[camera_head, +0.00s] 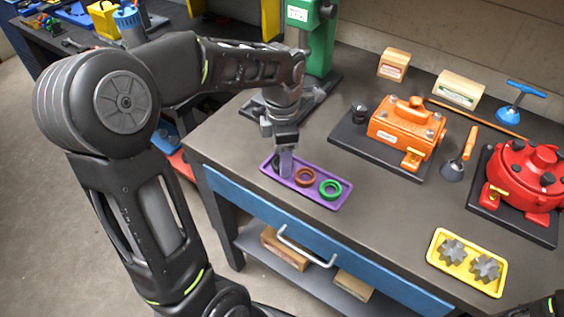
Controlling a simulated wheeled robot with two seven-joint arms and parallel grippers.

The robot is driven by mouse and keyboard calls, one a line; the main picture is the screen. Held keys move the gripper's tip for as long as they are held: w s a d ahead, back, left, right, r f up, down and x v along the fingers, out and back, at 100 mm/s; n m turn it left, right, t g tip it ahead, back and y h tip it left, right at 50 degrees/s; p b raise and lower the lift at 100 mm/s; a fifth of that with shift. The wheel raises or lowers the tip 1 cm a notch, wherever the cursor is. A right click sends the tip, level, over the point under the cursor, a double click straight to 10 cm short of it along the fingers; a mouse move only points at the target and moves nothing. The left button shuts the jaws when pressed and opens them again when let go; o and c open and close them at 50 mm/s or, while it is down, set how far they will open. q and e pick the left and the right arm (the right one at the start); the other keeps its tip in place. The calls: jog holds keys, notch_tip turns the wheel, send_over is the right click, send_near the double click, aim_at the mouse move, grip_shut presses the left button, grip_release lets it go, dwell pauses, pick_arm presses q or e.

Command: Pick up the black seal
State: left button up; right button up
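The purple tray (325,204) lies on the workbench near its front edge. The black seal (276,163) is at the left end of the tray, mostly hidden by my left gripper. A brown seal (304,177) is in the middle and a green seal (330,189) at the right end. My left gripper (286,165) points down at the black seal, with its fingertips at or just above it. I cannot tell whether the fingers are open or shut on it. My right gripper is not in view; only a dark bit of my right arm shows at the bottom right corner.
An orange motor (405,127) and a red motor (524,178) stand on dark plates to the right. A yellow tray (440,262) with grey gears lies front right. A green press (320,45) stands behind my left gripper. Bench space right of the purple tray is clear.

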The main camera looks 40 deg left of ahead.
pick_arm(q)
jog(key=shift+s+f, duration=0.2)
jog(key=shift+f, duration=0.35)
jog(key=shift+c, duration=0.4)
jog(key=shift+s, duration=0.1)
jog(key=c, duration=0.3)
jog(key=shift+w+f, duration=0.15)
jog(key=shift+w, duration=0.1)
jog(key=c, duration=0.7)
jog(key=shift+r, duration=0.2)
jog(key=shift+c, duration=0.2)
jog(key=shift+r, duration=0.1)
